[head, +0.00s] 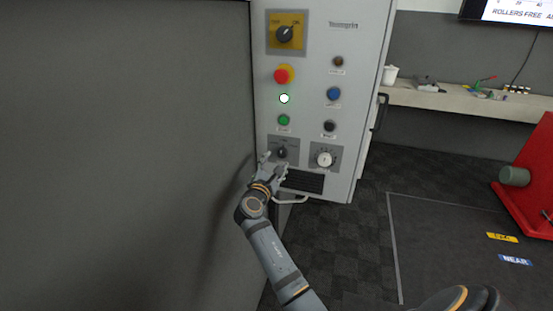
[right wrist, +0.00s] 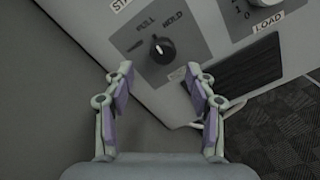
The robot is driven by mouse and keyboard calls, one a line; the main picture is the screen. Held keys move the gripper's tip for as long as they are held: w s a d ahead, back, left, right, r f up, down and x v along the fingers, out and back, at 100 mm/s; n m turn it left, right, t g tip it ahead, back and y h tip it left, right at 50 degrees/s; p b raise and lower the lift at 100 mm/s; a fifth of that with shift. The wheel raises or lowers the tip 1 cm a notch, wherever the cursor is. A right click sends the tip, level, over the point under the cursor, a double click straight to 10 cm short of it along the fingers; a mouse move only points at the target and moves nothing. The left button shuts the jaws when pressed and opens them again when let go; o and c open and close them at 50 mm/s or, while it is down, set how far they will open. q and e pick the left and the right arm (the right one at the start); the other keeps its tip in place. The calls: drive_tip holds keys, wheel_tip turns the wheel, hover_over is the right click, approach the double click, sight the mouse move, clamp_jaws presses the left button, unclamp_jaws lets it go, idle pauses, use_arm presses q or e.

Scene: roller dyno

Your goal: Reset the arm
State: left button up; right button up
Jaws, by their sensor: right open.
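My right gripper (head: 274,160) is open at the lower part of the grey control cabinet (head: 350,60). Its two fingers stand apart with nothing between them in the right wrist view (right wrist: 158,72). Just beyond the fingertips is a black selector knob (right wrist: 162,49) on a grey plate, with lettering including HOLD around it. The knob's white mark points up. In the head view the same knob (head: 282,152) shows just above the fingers, and I see no clear contact. My right arm (head: 275,250) reaches up from the bottom. My left gripper is not in view.
A white LOAD dial (head: 324,158) sits right of the knob, above a dark vent (head: 303,181). A red emergency button (head: 282,75) and other buttons are higher up. A grey wall (head: 120,150) stands close on the left. Carpet floor (head: 345,240) is open to the right.

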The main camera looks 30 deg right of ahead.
drive_tip(key=shift+v, duration=1.3)
